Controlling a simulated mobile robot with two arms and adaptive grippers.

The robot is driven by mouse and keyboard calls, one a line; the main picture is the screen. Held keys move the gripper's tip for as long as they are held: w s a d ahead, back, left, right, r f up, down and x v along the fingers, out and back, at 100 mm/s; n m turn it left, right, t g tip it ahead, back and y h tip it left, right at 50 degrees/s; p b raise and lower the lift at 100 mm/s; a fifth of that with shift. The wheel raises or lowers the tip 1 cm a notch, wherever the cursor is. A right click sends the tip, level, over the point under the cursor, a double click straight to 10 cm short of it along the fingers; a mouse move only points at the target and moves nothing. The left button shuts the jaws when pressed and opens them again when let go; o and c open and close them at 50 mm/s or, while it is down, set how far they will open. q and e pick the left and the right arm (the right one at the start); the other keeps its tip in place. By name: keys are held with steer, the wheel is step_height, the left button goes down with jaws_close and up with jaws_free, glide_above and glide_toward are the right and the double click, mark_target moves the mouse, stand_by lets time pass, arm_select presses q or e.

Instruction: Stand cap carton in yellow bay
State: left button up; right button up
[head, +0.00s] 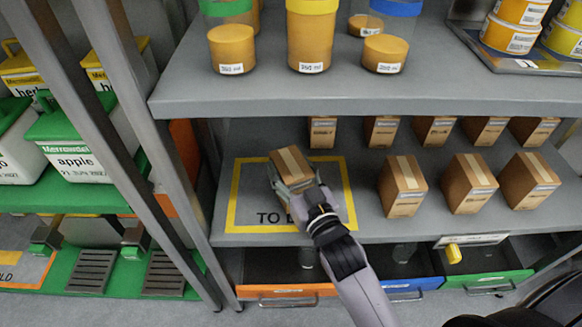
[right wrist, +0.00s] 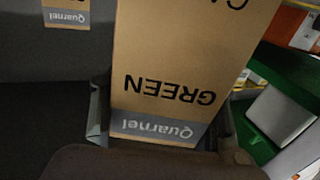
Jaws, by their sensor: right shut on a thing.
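The cap carton (head: 291,163) is a brown box with a pale tape strip on its top. My right gripper (head: 293,182) is shut on it, over the yellow bay (head: 235,194). The bay is a yellow outline on the lower shelf, with black lettering partly hidden by my gripper and arm. In the right wrist view the carton (right wrist: 175,60) fills the middle between my fingers, its "GREEN" and "Quarnel" print upside down. The carton looks roughly upright. I cannot tell whether its base touches the shelf. My left gripper is not in view.
Similar cartons (head: 402,187) stand in rows to the right and behind. The upper shelf (head: 330,103) overhangs the back, holding filled containers (head: 311,36). A slanted grey post (head: 150,150) stands left of the bay. Drawers (head: 290,292) lie below the shelf.

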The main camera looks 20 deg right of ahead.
steer(key=shift+f, duration=0.3)
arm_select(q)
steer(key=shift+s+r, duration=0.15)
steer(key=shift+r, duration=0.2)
arm_select(e)
steer(key=o, duration=1.4)
steer(key=shift+f, duration=0.15)
steer(key=shift+r, duration=0.2)
steer(key=shift+s+d+r, duration=0.1)
steer(key=shift+s+r, duration=0.25)
steer(key=shift+s, duration=0.25)
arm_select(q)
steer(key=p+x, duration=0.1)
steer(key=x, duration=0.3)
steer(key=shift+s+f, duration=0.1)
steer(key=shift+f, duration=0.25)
arm_select(e)
steer(key=s+d, duration=0.1)
steer(key=s, duration=0.9)
steer(key=shift+s+r, duration=0.2)
steer(key=shift+s, duration=0.15)
steer(key=shift+d, duration=0.1)
